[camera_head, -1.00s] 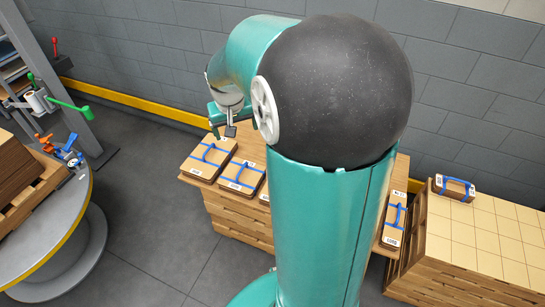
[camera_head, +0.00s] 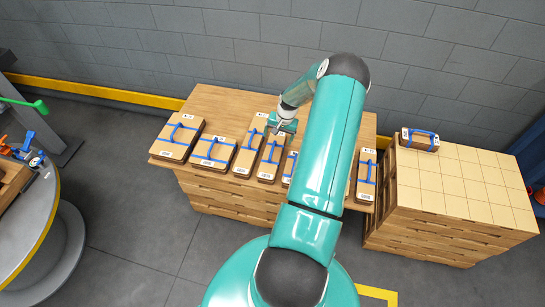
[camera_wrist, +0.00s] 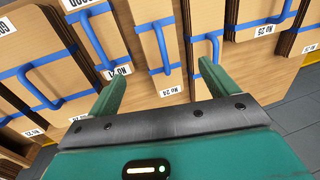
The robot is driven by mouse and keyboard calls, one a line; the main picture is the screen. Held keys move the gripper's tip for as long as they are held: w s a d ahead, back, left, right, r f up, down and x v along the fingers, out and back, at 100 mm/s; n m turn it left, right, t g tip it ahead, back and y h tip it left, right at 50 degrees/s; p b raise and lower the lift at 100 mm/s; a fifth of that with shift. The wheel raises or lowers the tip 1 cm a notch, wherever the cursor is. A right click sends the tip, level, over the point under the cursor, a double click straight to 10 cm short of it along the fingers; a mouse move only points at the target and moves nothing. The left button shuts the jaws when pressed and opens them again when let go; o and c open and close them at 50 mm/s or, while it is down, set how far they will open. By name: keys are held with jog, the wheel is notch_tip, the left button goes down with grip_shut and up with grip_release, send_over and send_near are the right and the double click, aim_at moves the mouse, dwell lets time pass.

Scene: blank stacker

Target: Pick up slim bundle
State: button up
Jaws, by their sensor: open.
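Several tan cardboard bundles with blue straps and handles lie in a row on a wooden pallet stack (camera_head: 215,100). Among the narrower ones in the head view are one (camera_head: 250,147) and its neighbour (camera_head: 270,157). My gripper (camera_head: 283,126) is over the row, close to these. In the wrist view, my gripper (camera_wrist: 160,77) is open and empty, with a slim bundle (camera_wrist: 160,42) labelled No 24 ahead between its fingers. Its blue handle stands upright, apart from the fingers. My arm hides part of the row.
Wider bundles (camera_head: 178,135) lie at the row's left end. Another bundle (camera_head: 366,172) lies to the right of my arm. A second stack (camera_head: 460,195) with a tan gridded top holds one strapped bundle (camera_head: 419,139). A round grey table (camera_head: 35,220) stands at left.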

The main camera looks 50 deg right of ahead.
aim_at(273, 156)
jog(key=f, duration=0.4)
jog(key=w+f, duration=0.1)
jog(key=f, duration=0.4)
jog(key=w+a+f, duration=0.1)
jog(key=f, duration=0.3)
jog(key=shift+f, duration=0.35)
jog(key=shift+d, duration=0.1)
jog(key=c, duration=0.8)
jog(key=shift+c, duration=0.2)
